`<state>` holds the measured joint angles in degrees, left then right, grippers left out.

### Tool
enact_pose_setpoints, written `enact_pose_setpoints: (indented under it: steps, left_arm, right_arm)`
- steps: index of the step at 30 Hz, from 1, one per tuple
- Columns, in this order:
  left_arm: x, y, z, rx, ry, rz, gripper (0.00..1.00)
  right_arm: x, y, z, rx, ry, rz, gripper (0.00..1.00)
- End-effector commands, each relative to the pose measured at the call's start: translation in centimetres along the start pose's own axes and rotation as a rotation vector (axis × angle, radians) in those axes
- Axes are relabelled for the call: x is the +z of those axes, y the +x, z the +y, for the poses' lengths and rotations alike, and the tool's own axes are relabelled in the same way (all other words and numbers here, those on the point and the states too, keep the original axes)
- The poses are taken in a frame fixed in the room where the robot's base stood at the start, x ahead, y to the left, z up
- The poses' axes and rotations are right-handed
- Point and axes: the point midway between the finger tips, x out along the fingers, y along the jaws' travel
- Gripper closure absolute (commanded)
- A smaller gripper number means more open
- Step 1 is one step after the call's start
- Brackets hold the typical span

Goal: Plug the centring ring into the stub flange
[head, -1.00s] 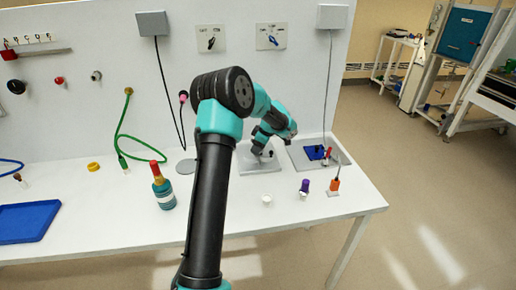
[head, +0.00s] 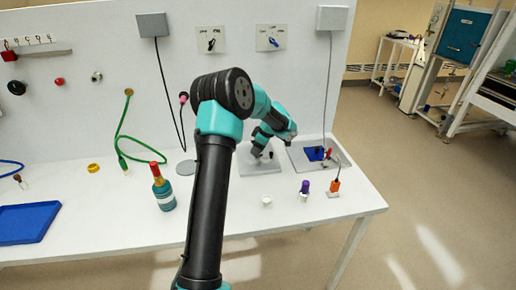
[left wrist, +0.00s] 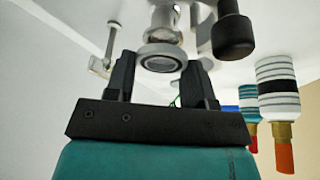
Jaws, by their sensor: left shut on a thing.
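My left gripper (left wrist: 160,80) is shut on the centring ring (left wrist: 163,58), a pale metal ring with a dark opening, held between its two black fingers. In the left wrist view a silver metal stub (left wrist: 165,20), which looks like the stub flange, lies directly beyond the ring and in line with it. I cannot tell whether the two touch. In the head view the left gripper (head: 256,155) is low over a grey plate (head: 262,168), and my own arm hides much there; the ring cannot be made out. My right gripper is not in view.
A dark knob (left wrist: 233,37) is close beside the stub. A teal bottle (head: 163,192) stands left of my arm. A white cup (head: 266,200), a purple-topped item (head: 304,188) and an orange item (head: 335,186) stand at the right. A grey tray (head: 335,160) lies behind them.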

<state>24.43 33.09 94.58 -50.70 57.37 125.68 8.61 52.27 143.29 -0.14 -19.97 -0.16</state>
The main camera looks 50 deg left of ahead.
Motion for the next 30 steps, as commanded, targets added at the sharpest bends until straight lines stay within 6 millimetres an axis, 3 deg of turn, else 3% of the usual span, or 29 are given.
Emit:
enact_pose_setpoints:
  steps: [30]
  left_arm:
    - [0.4,1.1,0.0,-0.001,0.000,0.000,0.79]
  right_arm:
    - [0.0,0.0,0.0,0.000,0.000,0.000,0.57]
